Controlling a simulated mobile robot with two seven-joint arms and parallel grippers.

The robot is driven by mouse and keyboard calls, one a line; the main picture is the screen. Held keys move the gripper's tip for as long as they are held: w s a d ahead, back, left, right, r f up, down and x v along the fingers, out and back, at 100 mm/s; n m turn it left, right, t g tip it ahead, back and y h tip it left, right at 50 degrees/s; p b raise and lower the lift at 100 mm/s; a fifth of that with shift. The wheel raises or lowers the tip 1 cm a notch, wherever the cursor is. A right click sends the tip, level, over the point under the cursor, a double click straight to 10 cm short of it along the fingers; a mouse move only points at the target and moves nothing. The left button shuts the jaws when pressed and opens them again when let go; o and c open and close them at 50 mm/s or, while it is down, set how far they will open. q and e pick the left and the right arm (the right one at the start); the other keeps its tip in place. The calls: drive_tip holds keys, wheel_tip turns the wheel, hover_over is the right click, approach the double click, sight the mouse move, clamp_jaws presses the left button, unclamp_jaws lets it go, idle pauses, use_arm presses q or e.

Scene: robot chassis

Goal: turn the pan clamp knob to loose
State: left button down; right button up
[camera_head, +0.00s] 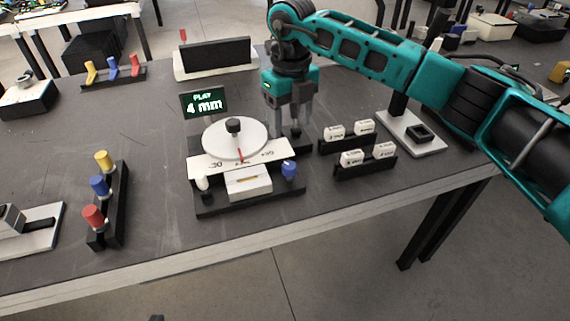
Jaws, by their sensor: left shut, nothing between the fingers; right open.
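A device with a round white disc (248,140) and a black base (250,202) stands on the table. A black knob (234,126) sits on the disc, a blue knob (289,170) at the front right and a white knob (203,184) at the front left. Which one is the pan clamp knob I cannot tell from markings. My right gripper (290,120) points down, open, just behind and right of the disc. A small dark part (295,132) shows near its fingertips; contact is unclear. My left gripper is not in view.
A small display (204,104) reading "PLAY 4 mm" stands behind the device. Two racks of white labelled blocks (352,158) lie to the right. A black rack with coloured pegs (120,205) stands left. Bare table lies between that rack and the device.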

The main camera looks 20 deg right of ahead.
sight(290, 165)
wheel_tip(290, 165, down, 13)
drive_tip(key=shift+d+r, duration=0.1)
drive_tip(key=shift+r, duration=0.05)
idle(0.4)
drive_tip(key=c, duration=1)
